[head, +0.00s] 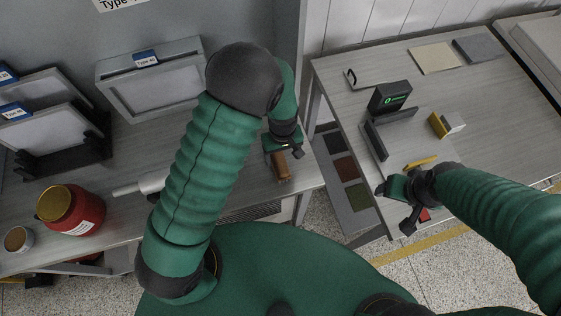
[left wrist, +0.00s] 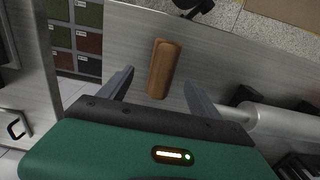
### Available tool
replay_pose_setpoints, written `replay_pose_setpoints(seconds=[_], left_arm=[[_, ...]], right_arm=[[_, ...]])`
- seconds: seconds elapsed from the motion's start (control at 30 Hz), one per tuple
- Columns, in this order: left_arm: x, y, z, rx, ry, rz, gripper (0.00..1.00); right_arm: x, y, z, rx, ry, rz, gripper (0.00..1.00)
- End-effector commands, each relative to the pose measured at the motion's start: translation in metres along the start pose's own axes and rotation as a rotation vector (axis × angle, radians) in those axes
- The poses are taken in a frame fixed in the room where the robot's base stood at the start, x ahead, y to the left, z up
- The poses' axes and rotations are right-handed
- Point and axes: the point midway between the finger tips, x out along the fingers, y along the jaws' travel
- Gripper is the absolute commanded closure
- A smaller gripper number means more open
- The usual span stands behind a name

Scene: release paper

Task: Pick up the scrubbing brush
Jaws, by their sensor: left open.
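The scrubbing brush appears as a brown wooden block (head: 281,166) near the right edge of the left table. My left gripper (head: 283,145) is open just above and behind it in the head view, partly covering it. In the left wrist view the brush (left wrist: 164,68) lies between and ahead of the two spread fingers of my left gripper (left wrist: 159,84), with clear gaps on both sides. No bristles show. My right gripper (head: 394,208) has its fingers spread at the near edge of the right table, away from the brush.
A red jar (head: 71,210) with a yellow lid and a small cup (head: 18,239) stand at the left. A pale cylinder (head: 140,186) lies partly behind my left arm. A gap separates the tables.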

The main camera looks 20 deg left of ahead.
Motion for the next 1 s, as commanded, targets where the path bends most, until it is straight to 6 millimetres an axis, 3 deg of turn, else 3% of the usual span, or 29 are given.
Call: replay_pose_setpoints(seconds=[0.1, 0.27, 0.5, 0.77, 1.0], left_arm=[[0.022, -0.001, 0.000, 0.000, -0.002, -0.002, 0.27], [0.036, -0.002, -0.001, 0.000, 0.000, 0.000, 0.27], [0.076, -0.006, -0.006, 0.001, -0.001, -0.001, 0.27], [0.083, -0.005, -0.007, 0.002, 0.002, 0.002, 0.27], [0.082, -0.005, -0.007, 0.002, 0.002, 0.002, 0.57]], right_arm=[[-0.004, 0.000, -0.001, 0.000, 0.000, 0.000, 0.32], [-0.008, 0.000, -0.002, 0.000, 0.000, 0.000, 0.32], [-0.022, 0.000, -0.005, 0.000, 0.001, 0.000, 0.32], [-0.021, 0.000, -0.005, 0.000, 0.001, 0.000, 0.32], [-0.021, 0.000, -0.005, 0.000, 0.000, 0.000, 0.32]])
